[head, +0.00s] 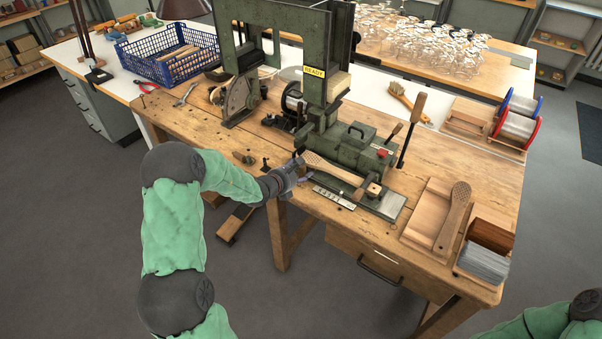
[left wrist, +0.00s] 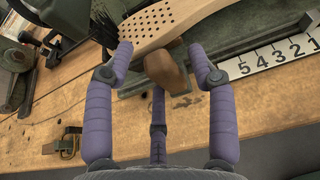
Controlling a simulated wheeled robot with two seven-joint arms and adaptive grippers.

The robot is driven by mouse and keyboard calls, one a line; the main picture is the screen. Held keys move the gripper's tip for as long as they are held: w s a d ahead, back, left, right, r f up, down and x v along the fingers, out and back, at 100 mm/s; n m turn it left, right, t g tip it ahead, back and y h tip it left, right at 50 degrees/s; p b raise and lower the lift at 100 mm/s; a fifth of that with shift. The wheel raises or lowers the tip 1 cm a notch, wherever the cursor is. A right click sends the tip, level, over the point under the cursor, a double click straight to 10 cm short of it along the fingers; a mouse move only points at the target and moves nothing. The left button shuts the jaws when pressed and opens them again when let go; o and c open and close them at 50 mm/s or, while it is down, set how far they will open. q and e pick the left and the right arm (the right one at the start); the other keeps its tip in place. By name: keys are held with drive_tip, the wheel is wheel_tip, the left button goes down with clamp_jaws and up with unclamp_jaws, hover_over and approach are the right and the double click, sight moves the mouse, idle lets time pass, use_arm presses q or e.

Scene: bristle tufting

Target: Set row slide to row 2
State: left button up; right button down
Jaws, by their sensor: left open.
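The green tufting machine (head: 352,150) stands on the workbench with a yellow READY sign. A perforated wooden brush body (head: 330,168) lies along its front; its holed face shows in the left wrist view (left wrist: 160,25). The white row scale (head: 333,198) is fixed at the front; its marks 5 to 1 run left to right in the left wrist view (left wrist: 275,53). A brown wooden knob (left wrist: 168,68), apparently the slide's handle, lies left of the 5. My left gripper (head: 303,172) is open with its fingers around the knob, apparently without gripping it. The slide's pointer cannot be made out.
A tray with a brush body (head: 453,218) and a box of bristles (head: 483,262) stand at the bench's right end. Wire spools (head: 518,122) stand behind them. A black lever with a wooden handle (head: 411,130) rises from the machine. A blue crate (head: 172,62) stands at the back left.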

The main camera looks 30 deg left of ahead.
use_arm(q)
drive_tip(key=shift+w+f, duration=0.1)
drive_tip(key=shift+w, duration=0.3)
clamp_jaws()
drive_tip(key=shift+a, duration=0.85)
unclamp_jaws()
drive_tip(key=shift+f, duration=0.1)
drive_tip(key=v, duration=1.2)
